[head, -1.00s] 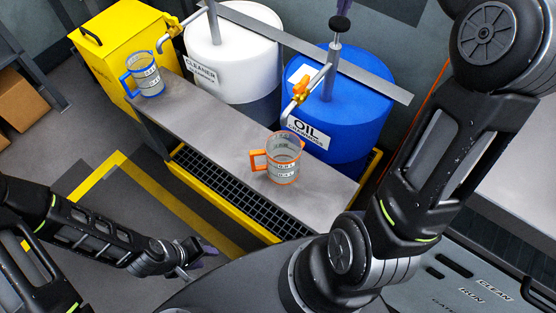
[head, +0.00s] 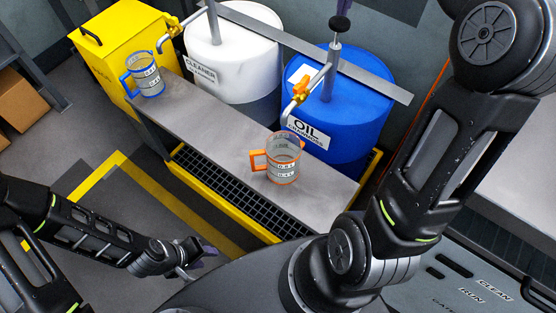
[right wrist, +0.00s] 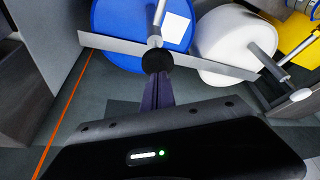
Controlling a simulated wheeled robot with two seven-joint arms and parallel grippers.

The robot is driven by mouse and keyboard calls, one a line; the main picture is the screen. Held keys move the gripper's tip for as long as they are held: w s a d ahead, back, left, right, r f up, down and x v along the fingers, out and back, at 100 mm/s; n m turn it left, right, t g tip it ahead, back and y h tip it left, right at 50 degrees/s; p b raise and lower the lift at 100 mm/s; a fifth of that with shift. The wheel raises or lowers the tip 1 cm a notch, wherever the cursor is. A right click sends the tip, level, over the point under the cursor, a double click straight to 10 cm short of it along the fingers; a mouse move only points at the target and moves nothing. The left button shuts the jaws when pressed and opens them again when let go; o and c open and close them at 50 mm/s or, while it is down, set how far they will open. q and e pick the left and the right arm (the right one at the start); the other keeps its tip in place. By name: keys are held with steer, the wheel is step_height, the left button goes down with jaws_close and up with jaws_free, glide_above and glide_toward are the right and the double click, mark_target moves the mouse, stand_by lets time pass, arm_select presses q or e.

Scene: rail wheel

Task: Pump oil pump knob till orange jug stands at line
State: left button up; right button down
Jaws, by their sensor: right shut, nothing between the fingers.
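The orange jug (head: 284,170) stands upright on the grey bench under the oil spout, its handle to the left. It has white marked bands; I cannot read its oil level against the line. The black oil pump knob (head: 340,23) tops the pump on the blue oil drum (head: 352,110). It also shows in the right wrist view (right wrist: 157,60). My right gripper (right wrist: 158,80) is shut and empty, its purple fingertips at the knob; whether they touch it is unclear. My left gripper (head: 196,258) hangs low at the left, away from the bench; its finger gap is unclear.
A blue jug (head: 143,76) stands on the bench (head: 215,118) at the far left, near the white cleaner drum (head: 232,60). A yellow cabinet (head: 118,45) is behind it. A flat metal bar (head: 375,83) crosses the drums. A black grate (head: 235,193) runs along the bench front.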

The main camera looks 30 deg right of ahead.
mark_target(340, 24)
steer(key=shift+f, duration=0.1)
steer(key=shift+s+f+b, duration=0.1)
steer(key=shift+f+b, duration=2.3)
steer(key=shift+f, duration=0.6)
steer(key=shift+r, duration=0.15)
steer(key=shift+r+p, duration=2.35)
steer(key=shift+r, duration=0.6)
